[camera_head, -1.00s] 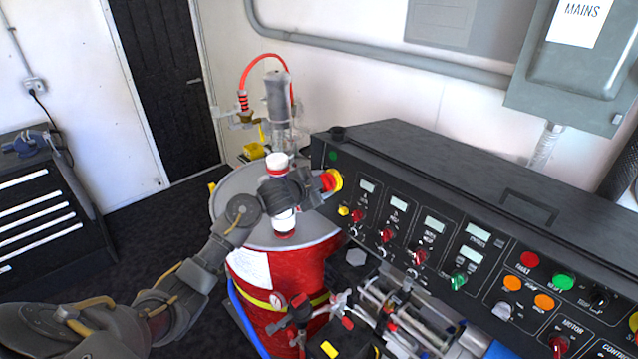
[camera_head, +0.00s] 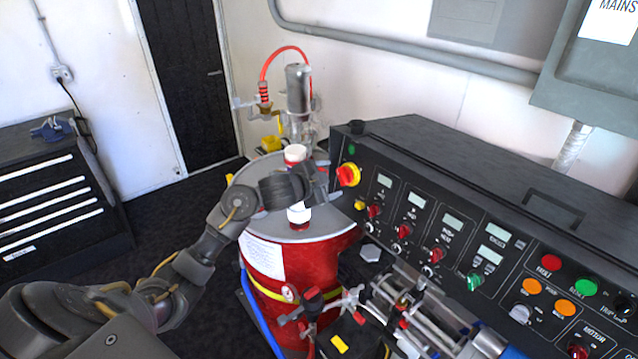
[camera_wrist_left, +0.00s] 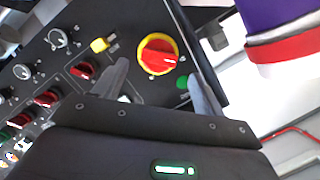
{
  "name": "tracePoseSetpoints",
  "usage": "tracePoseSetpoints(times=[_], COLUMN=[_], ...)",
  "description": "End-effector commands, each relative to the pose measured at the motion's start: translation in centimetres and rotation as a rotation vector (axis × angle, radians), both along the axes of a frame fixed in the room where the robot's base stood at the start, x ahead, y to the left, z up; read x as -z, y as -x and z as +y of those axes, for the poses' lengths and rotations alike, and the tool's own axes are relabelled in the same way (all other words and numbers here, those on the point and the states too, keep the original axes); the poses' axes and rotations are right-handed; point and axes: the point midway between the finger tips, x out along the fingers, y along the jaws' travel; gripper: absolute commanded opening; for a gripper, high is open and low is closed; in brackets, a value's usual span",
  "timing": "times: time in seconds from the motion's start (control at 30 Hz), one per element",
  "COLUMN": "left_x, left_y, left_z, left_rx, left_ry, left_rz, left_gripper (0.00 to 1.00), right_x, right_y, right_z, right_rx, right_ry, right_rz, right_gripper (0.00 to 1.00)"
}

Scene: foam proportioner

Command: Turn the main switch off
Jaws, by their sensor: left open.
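The main switch (camera_head: 348,174) is a red rotary knob on a yellow ring at the left end of the black control panel. In the left wrist view the main switch (camera_wrist_left: 158,54) sits beyond the fingertips, with its red grip bar lying roughly across the picture. My left gripper (camera_head: 326,180) is just left of the switch in the head view, apart from it. In the left wrist view my left gripper (camera_wrist_left: 160,80) is open and empty, with one finger on each side below the knob. My right gripper is not in view.
A red drum (camera_head: 275,262) with a grey lid stands under my left arm. A white and red cylinder (camera_head: 297,214) shows around my wrist. The panel (camera_head: 440,165) carries a yellow button (camera_head: 360,205), a green light (camera_head: 351,149) and several knobs near the switch.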

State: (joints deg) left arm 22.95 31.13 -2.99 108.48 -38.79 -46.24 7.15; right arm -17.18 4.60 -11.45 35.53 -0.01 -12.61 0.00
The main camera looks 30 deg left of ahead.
Motion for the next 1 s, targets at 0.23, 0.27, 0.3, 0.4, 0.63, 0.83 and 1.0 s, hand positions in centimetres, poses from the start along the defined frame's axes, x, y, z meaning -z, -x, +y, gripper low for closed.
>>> tracePoseSetpoints(times=[0.23, 0.27, 0.3, 0.4, 0.63, 0.83, 1.0], left_x=[-1.6, -1.7, -1.8, -1.9, -2.0, -2.0, -1.4], left_y=[3.9, 4.1, 4.5, 4.9, 5.0, 5.0, 5.3], left_z=[0.7, 0.8, 0.8, 0.8, 0.8, 0.8, 0.6], left_rx=[-0.001, -0.001, -0.002, -0.002, -0.002, -0.002, -0.006], left_ry=[-0.003, -0.002, -0.002, 0.000, 0.000, 0.000, 0.006], left_rz=[-0.001, -0.001, -0.001, 0.000, 0.000, 0.000, 0.008], left_gripper=[0.71, 0.71, 0.71, 0.71, 0.71, 0.71, 0.71], right_x=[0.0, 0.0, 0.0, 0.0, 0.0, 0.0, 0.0], right_y=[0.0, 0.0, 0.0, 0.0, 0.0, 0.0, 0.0], right_z=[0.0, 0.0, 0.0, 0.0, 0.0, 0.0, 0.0], right_rx=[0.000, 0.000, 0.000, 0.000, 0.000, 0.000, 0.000], right_ry=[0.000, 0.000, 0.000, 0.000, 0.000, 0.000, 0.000], right_rz=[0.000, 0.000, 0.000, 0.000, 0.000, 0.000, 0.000], right_gripper=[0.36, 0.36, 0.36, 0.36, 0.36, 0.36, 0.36])
